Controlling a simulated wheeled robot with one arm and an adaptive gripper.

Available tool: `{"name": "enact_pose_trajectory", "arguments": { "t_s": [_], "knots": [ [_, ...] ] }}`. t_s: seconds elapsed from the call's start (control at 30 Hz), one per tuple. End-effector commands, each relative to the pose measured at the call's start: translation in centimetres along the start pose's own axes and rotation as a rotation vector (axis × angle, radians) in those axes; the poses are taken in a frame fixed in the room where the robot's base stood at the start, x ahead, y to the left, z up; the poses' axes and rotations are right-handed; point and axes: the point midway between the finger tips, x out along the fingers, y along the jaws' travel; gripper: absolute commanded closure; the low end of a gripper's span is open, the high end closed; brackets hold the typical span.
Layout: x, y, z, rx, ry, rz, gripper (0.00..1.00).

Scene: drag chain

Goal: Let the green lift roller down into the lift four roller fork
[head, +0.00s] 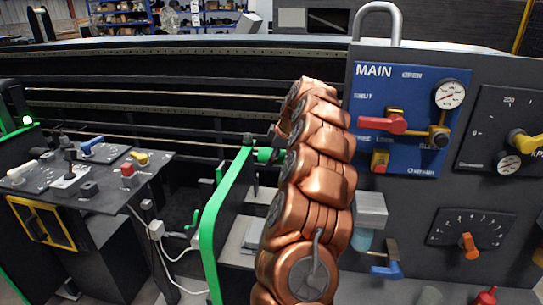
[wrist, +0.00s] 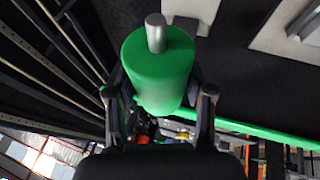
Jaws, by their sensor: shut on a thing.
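The green roller (wrist: 160,68), a cylinder with a grey metal pin at its end, is held between the two dark fingers of my gripper (wrist: 158,92) in the wrist view. My gripper is shut on it. In the head view, a small part of the green roller (head: 264,155) shows just left of my copper arm, which hides most of the gripper. I cannot make out the lift four roller fork in either view.
A green frame bar (head: 222,215) stands left of my arm. A blue MAIN panel (head: 412,110) with a red lever and gauge is to the right. A control console (head: 85,175) with knobs is at the left. Long dark rails (head: 150,90) run behind.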

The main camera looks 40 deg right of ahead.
Motion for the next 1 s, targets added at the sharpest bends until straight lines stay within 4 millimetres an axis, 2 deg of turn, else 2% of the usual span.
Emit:
{"name": "enact_pose_trajectory", "arguments": {
  "t_s": [0.4,1.0],
  "knots": [
    [0.2,-0.1,0.2,-0.001,0.000,-0.001,0.93],
    [3.1,-1.1,1.5,0.000,-0.001,-0.001,0.93]
  ]
}}
